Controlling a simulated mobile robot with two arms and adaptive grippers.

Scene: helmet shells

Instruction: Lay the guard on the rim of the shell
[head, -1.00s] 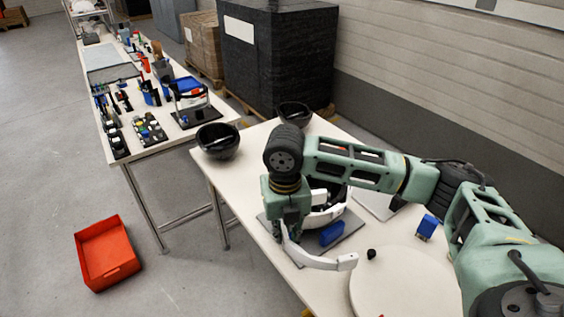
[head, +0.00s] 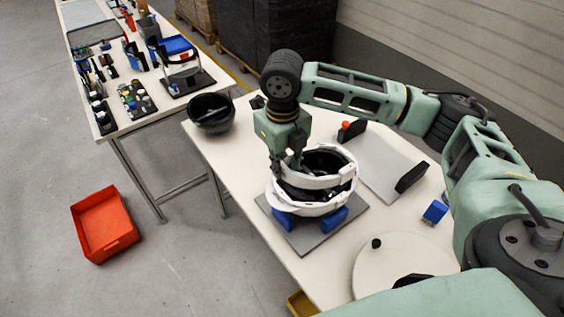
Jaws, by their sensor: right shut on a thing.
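The white helmet shell (head: 308,209) sits open side up, with a dark inside, between blue blocks (head: 334,219) on a grey plate (head: 303,238). The guard (head: 318,182) is a thin white curved band. It is over the shell's opening, roughly following the rim. I cannot tell whether it touches the rim all round. My right gripper (head: 286,166) points down at the left part of the guard and is shut on it; its fingertips are partly hidden against the band. My left gripper is not in view.
A black shell (head: 211,113) stands at the table's far left corner. A grey board (head: 382,163) with black end pieces lies to the right. A round white disc (head: 372,270) with a black knob is in front. A blue item (head: 435,211) lies at the right.

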